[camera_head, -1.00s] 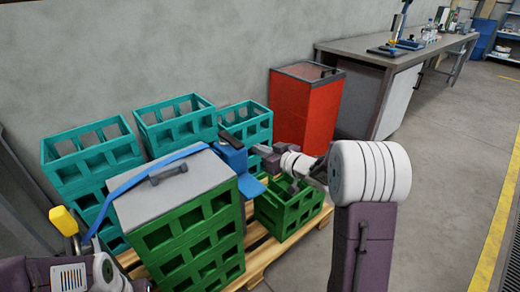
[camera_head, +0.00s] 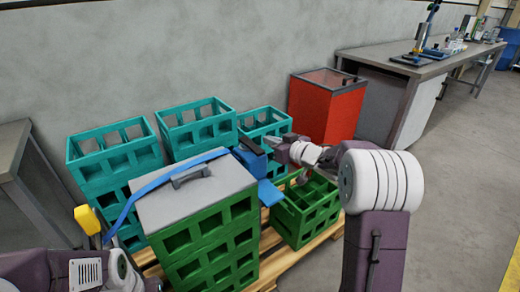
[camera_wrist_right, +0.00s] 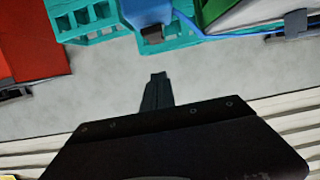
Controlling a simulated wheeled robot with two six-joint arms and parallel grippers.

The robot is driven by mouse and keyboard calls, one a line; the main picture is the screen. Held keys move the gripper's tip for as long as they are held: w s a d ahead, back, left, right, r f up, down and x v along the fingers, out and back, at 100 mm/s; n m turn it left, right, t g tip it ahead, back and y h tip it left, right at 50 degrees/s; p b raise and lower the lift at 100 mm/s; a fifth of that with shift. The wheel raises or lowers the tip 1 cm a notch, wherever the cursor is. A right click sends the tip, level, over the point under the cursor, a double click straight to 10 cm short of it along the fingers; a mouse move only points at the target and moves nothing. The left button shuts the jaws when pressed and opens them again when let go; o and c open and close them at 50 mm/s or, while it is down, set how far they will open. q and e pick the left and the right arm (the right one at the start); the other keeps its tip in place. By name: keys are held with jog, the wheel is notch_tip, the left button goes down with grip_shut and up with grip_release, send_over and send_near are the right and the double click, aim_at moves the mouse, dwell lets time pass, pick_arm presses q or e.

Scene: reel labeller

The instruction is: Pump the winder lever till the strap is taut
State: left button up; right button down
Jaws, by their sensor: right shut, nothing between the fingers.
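The blue winder (camera_head: 252,162) sits at the right end of the grey lid (camera_head: 200,200) on the green crate stack. Its black lever (camera_head: 251,146) is on top, tilted. The blue strap (camera_head: 150,187) crosses the lid and runs down the left side towards a yellow part (camera_head: 87,220); its tension is unclear. My right gripper (camera_head: 276,141) is shut and empty, just right of the lever, apparently apart from it. In the right wrist view its fingers (camera_wrist_right: 157,80) are together, with the winder (camera_wrist_right: 147,12) beyond.
Teal crates (camera_head: 120,160) stand behind the stack by the wall. A low green crate (camera_head: 308,212) is on the wooden pallet (camera_head: 272,262) to the right. A red bin (camera_head: 325,108) and a workbench (camera_head: 425,68) stand farther back. The floor at right is clear.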

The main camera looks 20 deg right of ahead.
jog(key=b, duration=0.1)
send_over(260, 151)
jog(key=shift+s+f, duration=0.15)
jog(key=shift+f, duration=0.75)
notch_tip(260, 151, down, 3)
jog(key=b, duration=0.2)
jog(key=shift+r+b, duration=0.1)
jog(key=shift+b, duration=0.2)
jog(key=shift+f+b, duration=0.35)
jog(key=shift+f, duration=0.15)
